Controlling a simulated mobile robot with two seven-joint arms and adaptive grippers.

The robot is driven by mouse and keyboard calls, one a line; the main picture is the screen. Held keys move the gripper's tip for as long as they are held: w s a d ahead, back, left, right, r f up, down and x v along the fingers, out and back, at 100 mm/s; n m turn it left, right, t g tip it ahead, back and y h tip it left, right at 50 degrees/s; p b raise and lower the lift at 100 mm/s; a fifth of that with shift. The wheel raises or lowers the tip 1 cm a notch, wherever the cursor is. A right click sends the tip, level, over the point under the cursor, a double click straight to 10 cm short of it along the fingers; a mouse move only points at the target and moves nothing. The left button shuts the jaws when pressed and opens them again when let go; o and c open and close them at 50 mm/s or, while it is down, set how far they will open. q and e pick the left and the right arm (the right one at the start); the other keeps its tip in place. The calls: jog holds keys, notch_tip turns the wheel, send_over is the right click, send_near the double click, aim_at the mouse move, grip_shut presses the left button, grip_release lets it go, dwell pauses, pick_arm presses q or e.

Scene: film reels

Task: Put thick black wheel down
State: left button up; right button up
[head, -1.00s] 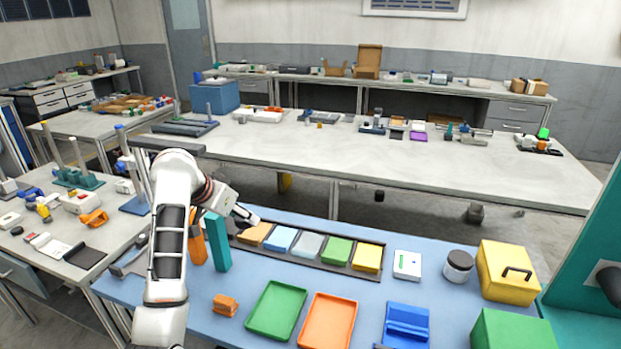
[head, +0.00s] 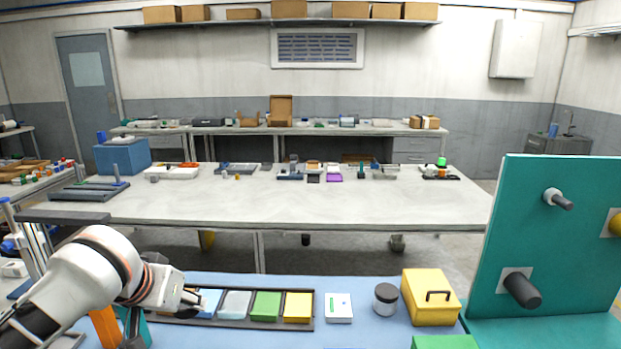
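I cannot pick out a thick black wheel for certain in the head view. A teal upright board (head: 560,240) at the right carries a thick dark cylinder (head: 521,289) on a pale square plate. A thinner dark-tipped peg (head: 558,199) sits higher up, and a yellow part is cut off at the right edge. My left gripper (head: 190,303) reaches in from the left, low over the blue bench by the row of coloured blocks. Its fingers are dark and small, and I cannot tell whether they are open or hold anything. My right gripper is out of view.
The blue bench (head: 362,335) holds a black tray of coloured blocks (head: 274,324), a white box (head: 338,308), a black-lidded jar (head: 386,298) and a yellow case (head: 431,298). A long white table (head: 300,208) stands behind, across a floor gap.

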pick_arm(q)
jog(key=s+f, duration=0.7)
jog(key=s, duration=0.1)
jog(key=shift+f+n+y, duration=0.25)
jog(key=shift+n+y, duration=0.05)
jog(key=shift+n, duration=0.1)
